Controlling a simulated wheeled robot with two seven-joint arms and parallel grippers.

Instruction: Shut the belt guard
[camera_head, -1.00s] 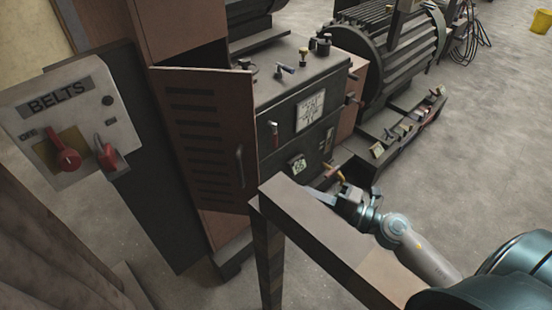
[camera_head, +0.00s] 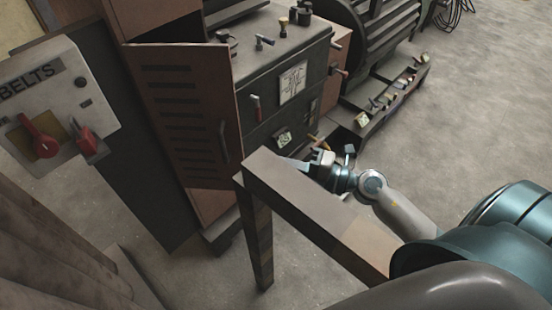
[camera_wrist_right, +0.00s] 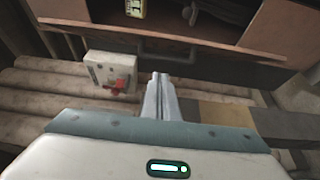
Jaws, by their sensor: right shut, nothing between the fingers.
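The belt guard looks to be the brown slatted door (camera_head: 185,112), which stands swung out from its cabinet, with a dark gap behind its top edge. A thin upright handle (camera_head: 223,142) is near its right edge. My right gripper (camera_head: 296,163) is to the right of the door, apart from it, near the far side of a beam. In the right wrist view, its two fingers (camera_wrist_right: 160,98) are together and empty. A dark edge with a bar handle (camera_wrist_right: 178,47) lies beyond them. My left gripper is not in view.
A brown beam on a post (camera_head: 310,205) runs between the door and my right arm. A "BELTS" switch box (camera_head: 55,105) with red knobs is at the left and shows in the wrist view (camera_wrist_right: 112,73). A machine with levers (camera_head: 285,85) stands behind. Floor at the right is open.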

